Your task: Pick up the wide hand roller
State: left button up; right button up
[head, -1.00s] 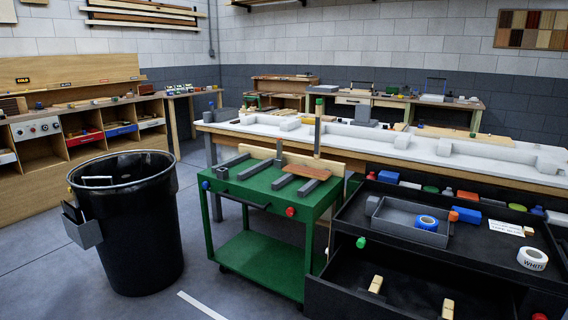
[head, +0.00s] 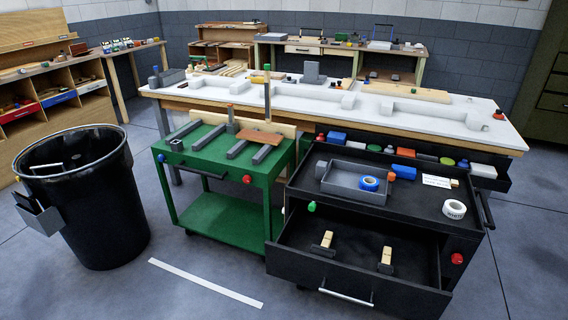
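I cannot clearly tell which thing is the wide hand roller. In the open drawer (head: 350,285) of the black cabinet lie two small tools with pale wooden parts and dark ends, a left one (head: 326,240) and a right one (head: 386,256). They are apart, and too small to tell whether either is a roller. Neither of my grippers is in the head view.
The black cabinet's top tray (head: 425,208) holds a grey bin (head: 342,184), blue tape (head: 369,183) and white tape (head: 454,209). A green cart (head: 205,160) stands left of it, a black barrel (head: 95,215) further left. The long white bench (head: 400,118) is behind.

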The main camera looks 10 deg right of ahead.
aim_at(324, 250)
jog(key=i+l+z, duration=0.3)
jog(key=l, duration=0.25)
jog(key=i+l+z, duration=0.25)
jog(key=i+l, duration=0.2)
jog(key=i, duration=0.15)
